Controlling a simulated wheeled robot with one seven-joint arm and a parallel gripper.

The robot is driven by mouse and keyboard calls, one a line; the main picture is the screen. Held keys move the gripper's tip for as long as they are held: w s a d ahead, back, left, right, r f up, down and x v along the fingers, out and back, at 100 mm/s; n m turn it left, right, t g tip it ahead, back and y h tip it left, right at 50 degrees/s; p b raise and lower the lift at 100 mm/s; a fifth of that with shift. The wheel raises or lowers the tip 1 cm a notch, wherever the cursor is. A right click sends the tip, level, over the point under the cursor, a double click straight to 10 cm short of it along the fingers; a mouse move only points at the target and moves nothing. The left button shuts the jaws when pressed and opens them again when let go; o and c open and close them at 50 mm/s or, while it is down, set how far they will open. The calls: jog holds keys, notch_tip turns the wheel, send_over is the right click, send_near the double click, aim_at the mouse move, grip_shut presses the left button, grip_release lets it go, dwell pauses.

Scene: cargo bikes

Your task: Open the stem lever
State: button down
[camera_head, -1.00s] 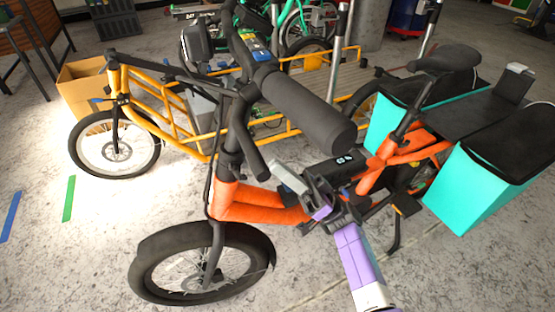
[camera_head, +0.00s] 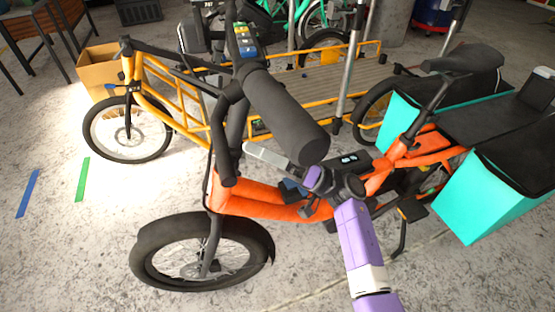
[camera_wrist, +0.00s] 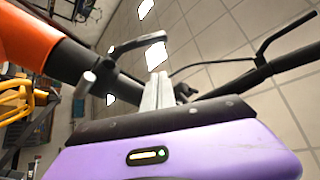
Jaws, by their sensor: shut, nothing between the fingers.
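The orange cargo bike (camera_head: 260,204) stands in front of me with its dark stem (camera_head: 233,135) rising from the orange head tube. In the wrist view the black stem (camera_wrist: 65,62) runs from the orange frame (camera_wrist: 25,38). A small dark lever-like piece (camera_wrist: 88,80) with a rounded end sticks out beside it; I cannot tell for sure that it is the stem lever. My gripper (camera_head: 250,149) is shut and empty, its grey fingers pointing left toward the stem below the handlebar grip. In the wrist view my gripper (camera_wrist: 158,80) is right of that piece, apparently apart from it.
In the wrist view the handlebar (camera_wrist: 260,72) and a brake lever reach right. A yellow cargo bike (camera_head: 165,90) stands behind. Turquoise bags (camera_head: 490,198) hang at the rear.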

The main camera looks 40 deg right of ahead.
jog(key=a+f, duration=0.1)
jog(key=s+a+f+b, duration=0.1)
jog(key=shift+a+f, duration=0.25)
jog(key=shift+a, duration=0.15)
jog(key=shift+f, duration=0.1)
dwell(0.3)
jog(key=shift+s+a+f+n+g+y+b, duration=0.1)
jog(key=shift+a+f+n+g+y+b, duration=0.15)
jog(key=shift+f+n+g+y+b, duration=1.45)
jog(key=shift+w+a+r+n+g+h+b, duration=0.1)
jog(key=shift+a+r+n+h+b, duration=0.2)
jog(key=shift+n+b, duration=1.7)
jog(key=shift+s+a+f+n+g+y+b, duration=0.1)
jog(key=shift+a+f+n+g+y+b, duration=0.5)
jog(key=shift+n, duration=2.6)
jog(key=shift+d+f+g+y, duration=0.2)
jog(key=shift+d+g+y, duration=0.1)
jog(key=shift+g, duration=0.2)
